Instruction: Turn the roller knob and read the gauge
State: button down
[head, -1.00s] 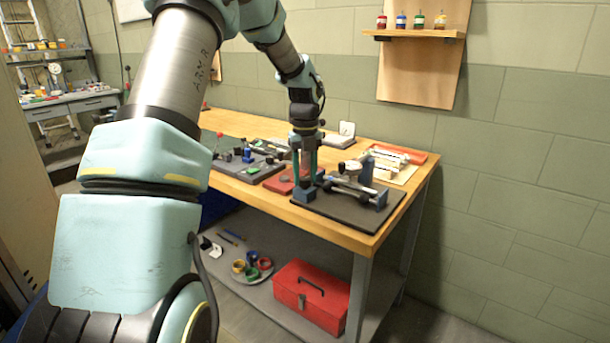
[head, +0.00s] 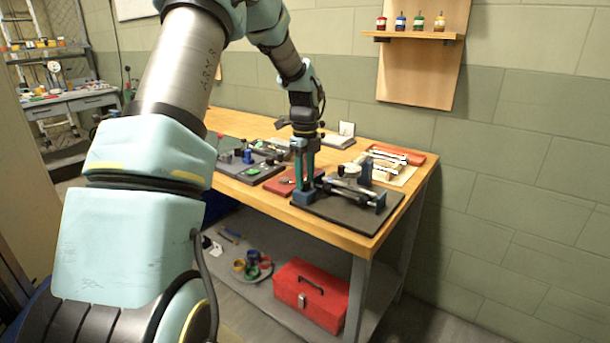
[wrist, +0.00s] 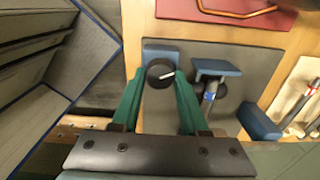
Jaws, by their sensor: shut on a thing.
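The roller knob (wrist: 160,73) is round and black with a white mark pointing right and slightly up. It sits by a blue block at the board's edge in the wrist view. My gripper (wrist: 160,80) has its green fingers on either side of the knob, shut on it. In the head view my gripper (head: 303,180) points down at the near-left end of the roller fixture (head: 352,189). No reading can be made out.
The fixture stands on a dark board (head: 345,212) at the bench's near-right corner. A red mat (head: 284,186) and a grey board with small parts (head: 247,172) lie left. Tools lie on a tray (head: 400,172) behind. A red toolbox (head: 312,293) is on the lower shelf.

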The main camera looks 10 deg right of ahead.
jog(key=n, duration=0.7)
jog(key=shift+p, duration=0.35)
jog(key=n, duration=0.4)
jog(key=shift+w, duration=0.1)
jog(key=n, duration=0.3)
jog(key=shift+n, duration=0.4)
jog(key=n, duration=0.3)
jog(key=shift+n, duration=0.3)
jog(key=n, duration=0.3)
jog(key=shift+n, duration=0.3)
jog(key=n+p, duration=0.1)
jog(key=n, duration=0.2)
jog(key=shift+w+n, duration=0.1)
jog(key=shift+n, duration=0.2)
jog(key=shift+a+n, duration=0.1)
jog(key=shift+n, duration=1.8)
